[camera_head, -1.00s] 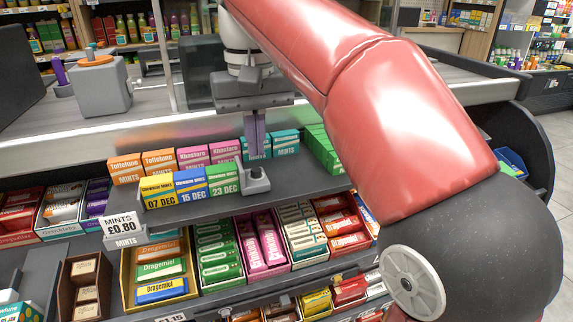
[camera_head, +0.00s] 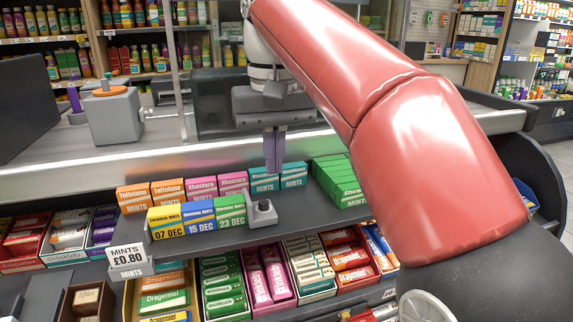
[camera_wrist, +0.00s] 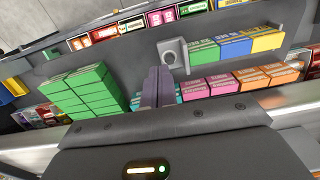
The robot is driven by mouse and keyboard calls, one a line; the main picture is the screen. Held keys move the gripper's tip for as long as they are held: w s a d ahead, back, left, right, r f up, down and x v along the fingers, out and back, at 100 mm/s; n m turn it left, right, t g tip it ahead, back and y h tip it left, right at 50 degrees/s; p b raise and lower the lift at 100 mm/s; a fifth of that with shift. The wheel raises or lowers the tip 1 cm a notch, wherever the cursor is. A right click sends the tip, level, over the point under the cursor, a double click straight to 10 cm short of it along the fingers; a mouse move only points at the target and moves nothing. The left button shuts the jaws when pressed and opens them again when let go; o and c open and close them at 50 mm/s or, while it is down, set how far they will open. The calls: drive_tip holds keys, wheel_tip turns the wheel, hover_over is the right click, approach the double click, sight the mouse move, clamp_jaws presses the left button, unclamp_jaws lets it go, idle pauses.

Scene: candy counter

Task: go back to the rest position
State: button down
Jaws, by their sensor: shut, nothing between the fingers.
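My gripper (camera_head: 275,152) is shut and empty. Its narrow purple-grey fingers point down just above and in front of the teal mint boxes (camera_head: 293,175) on the upper shelf. In the wrist view, the shut fingers (camera_wrist: 158,88) stand between the green box stack (camera_wrist: 84,92) and the pink boxes (camera_wrist: 207,86), partly hiding the teal boxes. My red arm crosses the right half of the head view.
On the shelf (camera_head: 300,215) stand orange boxes (camera_head: 168,192), pink boxes, and dated yellow, blue and green boxes (camera_head: 199,216). A small grey block (camera_head: 263,214) stands beside them. Candy trays fill the tier below. The counter (camera_head: 60,150) holds a grey device (camera_head: 112,116).

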drive_tip(key=s+d+f+m+t, duration=0.1)
drive_tip(key=s+d+f, duration=0.3)
drive_tip(key=f, duration=0.3)
drive_tip(key=s+d+f+m+t, duration=0.1)
drive_tip(key=s+d+f+t, duration=0.1)
drive_tip(key=s+d+f, duration=0.3)
drive_tip(key=s+d+f+m+t, duration=0.1)
drive_tip(key=s+d+f, duration=0.4)
drive_tip(key=f, duration=0.6)
drive_tip(key=shift+s+d+t, duration=0.2)
drive_tip(key=shift+d+t, duration=0.4)
drive_tip(key=shift+d, duration=0.4)
